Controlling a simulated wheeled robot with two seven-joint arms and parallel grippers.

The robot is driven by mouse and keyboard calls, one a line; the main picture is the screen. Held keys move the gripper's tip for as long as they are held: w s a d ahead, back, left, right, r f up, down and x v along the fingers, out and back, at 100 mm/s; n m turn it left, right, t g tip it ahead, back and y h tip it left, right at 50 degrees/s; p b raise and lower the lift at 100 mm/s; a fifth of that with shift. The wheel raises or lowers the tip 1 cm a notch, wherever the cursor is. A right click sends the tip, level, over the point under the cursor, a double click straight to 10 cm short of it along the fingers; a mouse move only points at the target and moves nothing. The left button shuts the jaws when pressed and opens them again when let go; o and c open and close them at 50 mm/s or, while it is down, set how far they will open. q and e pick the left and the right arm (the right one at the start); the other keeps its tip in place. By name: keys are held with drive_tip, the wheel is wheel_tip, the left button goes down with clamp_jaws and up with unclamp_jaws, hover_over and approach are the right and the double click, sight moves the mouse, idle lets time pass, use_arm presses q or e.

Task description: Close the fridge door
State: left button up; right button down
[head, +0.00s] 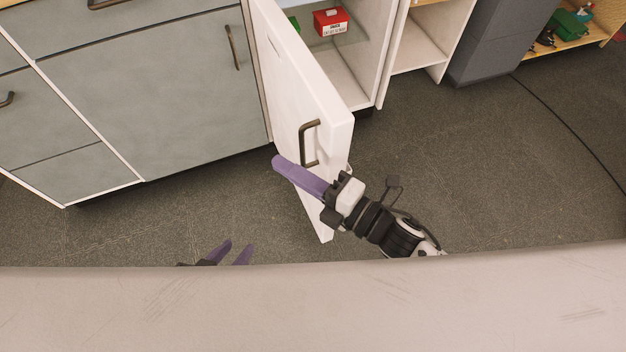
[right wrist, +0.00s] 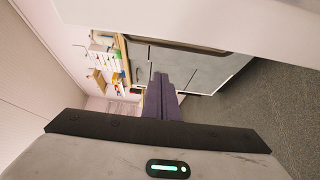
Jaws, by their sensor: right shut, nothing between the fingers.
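The white fridge door (head: 290,95) stands open in the head view, swung out from the fridge toward me. Its dark handle (head: 309,143) is on the left-hand face. My right gripper (head: 280,163) is shut and empty. Its purple fingers point to the upper left, just below the handle in the picture, and reach past the door's left edge. I cannot tell whether they touch the door. They also show together in the right wrist view (right wrist: 160,90). My left gripper (head: 236,250) is low in the head view, fingers apart and empty, its base hidden by the pale surface in front.
Inside the open fridge a red box (head: 330,22) sits on a shelf. Grey cabinets (head: 150,85) stand left of the door. An open shelf unit (head: 420,48) and a dark grey cabinet (head: 495,40) stand right. A cable (head: 560,115) crosses the otherwise clear floor.

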drive_tip(key=shift+w+d, duration=0.6)
drive_tip(key=shift+d, duration=0.2)
drive_tip(key=shift+w+d, duration=0.55)
drive_tip(key=shift+d, duration=0.25)
drive_tip(key=shift+d, duration=0.15)
